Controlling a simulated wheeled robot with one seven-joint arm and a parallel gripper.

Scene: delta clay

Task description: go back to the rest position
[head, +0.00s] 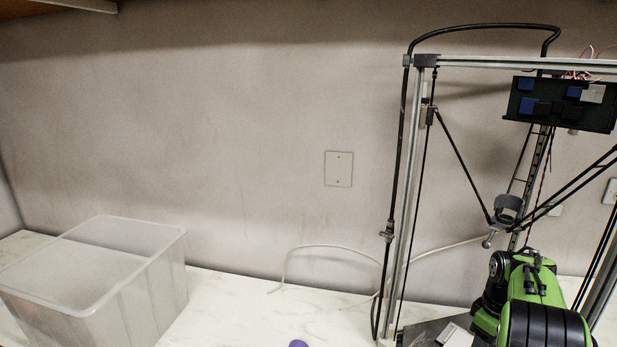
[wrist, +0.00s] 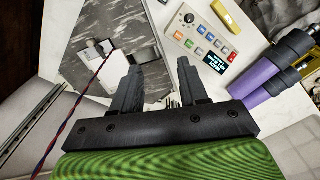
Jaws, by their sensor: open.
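My gripper (wrist: 160,88) shows in the wrist view with its two dark fingers apart and nothing between them. In the head view my green and black arm stands at the lower right, in front of the delta printer frame (head: 412,150). The fingertips are hidden in the head view.
A clear plastic bin (head: 150,290) stands at the left. The wrist view shows a control box with coloured buttons (wrist: 208,38), a purple cylindrical object (wrist: 262,78), a yellow item (wrist: 226,16) and a grey plate (wrist: 85,50) nearby. Counter between bin and printer is mostly clear.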

